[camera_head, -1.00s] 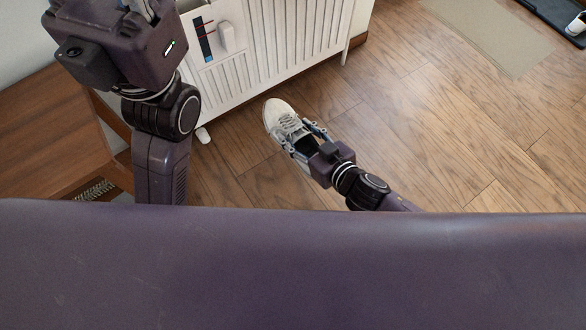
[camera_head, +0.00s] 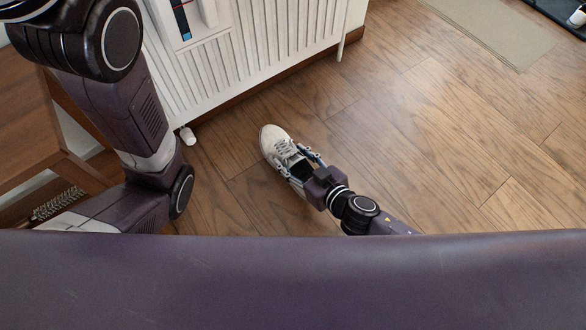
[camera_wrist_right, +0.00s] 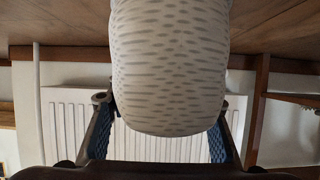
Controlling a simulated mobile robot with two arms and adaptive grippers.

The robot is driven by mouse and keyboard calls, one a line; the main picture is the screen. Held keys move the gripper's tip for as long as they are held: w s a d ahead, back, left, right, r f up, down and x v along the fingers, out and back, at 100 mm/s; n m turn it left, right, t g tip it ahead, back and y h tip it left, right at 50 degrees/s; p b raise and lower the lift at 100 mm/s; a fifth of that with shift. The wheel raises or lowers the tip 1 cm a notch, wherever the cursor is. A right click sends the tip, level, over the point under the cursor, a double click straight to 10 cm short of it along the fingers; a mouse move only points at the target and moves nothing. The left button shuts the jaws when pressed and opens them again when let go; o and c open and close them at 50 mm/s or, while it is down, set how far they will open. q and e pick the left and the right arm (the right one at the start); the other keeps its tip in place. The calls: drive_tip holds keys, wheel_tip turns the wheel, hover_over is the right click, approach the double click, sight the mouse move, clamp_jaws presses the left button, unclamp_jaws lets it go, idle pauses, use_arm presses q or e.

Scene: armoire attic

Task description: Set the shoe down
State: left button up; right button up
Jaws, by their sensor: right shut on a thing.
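A white-grey sneaker (camera_head: 277,143) shows in the head view over the wood floor, its toe pointing up and left. My right gripper (camera_head: 298,168) is shut on it, with fingers on both sides of its rear part. In the right wrist view the shoe's light knitted surface (camera_wrist_right: 170,65) fills the middle between the two fingers (camera_wrist_right: 165,135). I cannot tell whether the sole touches the floor. My left arm stands at the left of the head view, and its gripper is out of the picture.
A white radiator (camera_head: 240,50) stands along the wall behind the shoe. A wooden bench (camera_head: 40,130) and a brush (camera_head: 58,203) are at the left. A beige mat (camera_head: 495,25) lies at the top right. The floor (camera_head: 430,130) right of the shoe is clear.

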drive_tip(key=shift+f+b, duration=1.8)
drive_tip(key=shift+f, duration=0.45)
drive_tip(key=shift+r, duration=0.1)
drive_tip(key=o, duration=1.5)
drive_tip(key=shift+c, duration=0.2)
